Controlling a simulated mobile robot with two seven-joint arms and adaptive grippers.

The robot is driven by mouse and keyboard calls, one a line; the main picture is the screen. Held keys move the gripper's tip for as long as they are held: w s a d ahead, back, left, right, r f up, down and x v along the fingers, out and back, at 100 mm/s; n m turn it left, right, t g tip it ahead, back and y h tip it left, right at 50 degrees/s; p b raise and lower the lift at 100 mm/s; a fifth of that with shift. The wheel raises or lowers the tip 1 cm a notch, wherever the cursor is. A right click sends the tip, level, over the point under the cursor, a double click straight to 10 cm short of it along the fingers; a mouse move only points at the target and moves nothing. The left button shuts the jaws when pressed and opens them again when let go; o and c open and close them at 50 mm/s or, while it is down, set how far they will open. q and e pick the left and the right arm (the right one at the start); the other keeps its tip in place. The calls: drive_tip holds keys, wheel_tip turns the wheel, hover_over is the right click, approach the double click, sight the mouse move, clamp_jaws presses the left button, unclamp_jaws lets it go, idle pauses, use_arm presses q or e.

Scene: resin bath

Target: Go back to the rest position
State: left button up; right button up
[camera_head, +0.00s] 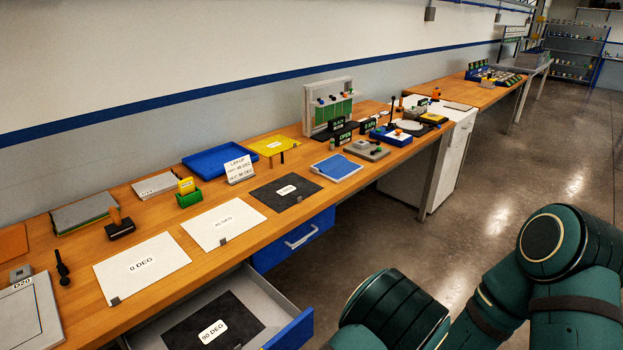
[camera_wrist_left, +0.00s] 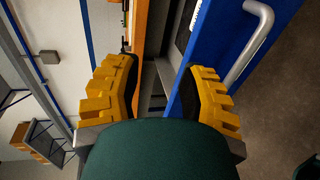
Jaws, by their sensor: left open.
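My left gripper (camera_wrist_left: 160,72) shows in the left wrist view. Its two yellow, ridged fingers stand wide apart with nothing held between them. A blue drawer front (camera_wrist_left: 222,50) with a grey bar handle (camera_wrist_left: 250,45) is just to the right of the fingers, and part of the drawer's inside shows in the gap. I cannot tell whether a finger touches it. In the head view only dark green links of my own arms show at the bottom right. Neither gripper is visible there, and my right gripper is in no view.
An open drawer (camera_head: 299,331) holds a dark sheet (camera_head: 190,330) labelled 90 DEG and juts out below the wooden bench (camera_head: 145,231). A shut blue drawer (camera_head: 270,258) is beyond it. Sheets, trays and small devices crowd the bench top. The floor (camera_head: 530,160) at right is clear.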

use_arm(q)
drive_tip(key=s+a+f+n+g+h, duration=0.2)
drive_tip(key=s+f+n+g, duration=0.2)
drive_tip(key=s+n+g, duration=0.3)
drive_tip(key=s+a+f+n+g+h, duration=0.1)
drive_tip(key=s+f+n+g+h, duration=0.1)
drive_tip(key=s+f+n+g, duration=0.35)
drive_tip(key=s+d+n+g+h, duration=0.3)
drive_tip(key=s+d+n+h, duration=0.25)
drive_tip(key=n, duration=0.75)
drive_tip(key=w+r+n+t+h+b, duration=0.1)
drive_tip(key=w+n+t+h, duration=0.5)
drive_tip(key=w+n, duration=0.6)
drive_tip(key=n+t, duration=0.2)
drive_tip(key=n, duration=0.6)
drive_tip(key=shift+w+d+r, duration=0.35)
drive_tip(key=shift+w+d, duration=0.05)
